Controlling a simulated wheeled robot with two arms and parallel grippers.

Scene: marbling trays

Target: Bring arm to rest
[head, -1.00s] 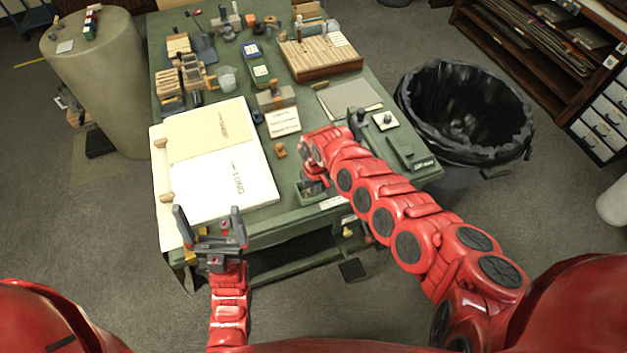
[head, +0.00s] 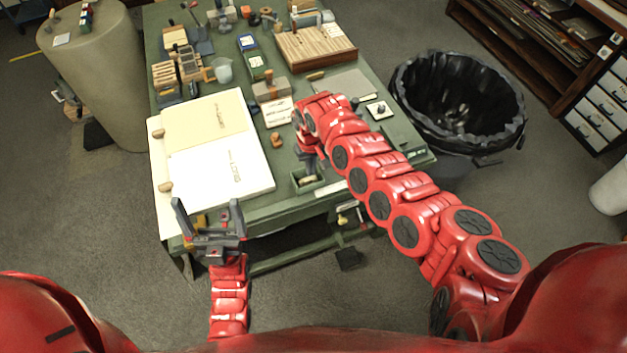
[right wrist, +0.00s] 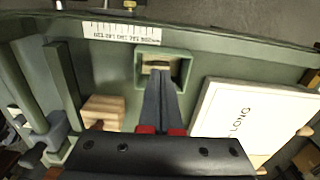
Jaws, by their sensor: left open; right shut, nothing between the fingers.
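My left gripper (head: 208,222) is open and empty at the front left edge of the green table (head: 262,212), fingers pointing away from me. My right arm reaches over the table from the right. Its gripper (head: 309,160) is partly hidden by the arm in the head view, above a small green tray (head: 306,185) near the front edge. In the right wrist view the fingers (right wrist: 160,80) are shut with nothing between them, pointing towards the small tray (right wrist: 181,56). A light brown piece (right wrist: 155,66) lies in that tray.
A white board with a cream sheet (head: 240,178) lies on the table's left half. A small wooden stamp (head: 277,140) stands beside it. Tools and blocks crowd the back. A black-lined bin (head: 455,100) stands right of the table; a round pillar (head: 100,85) stands left.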

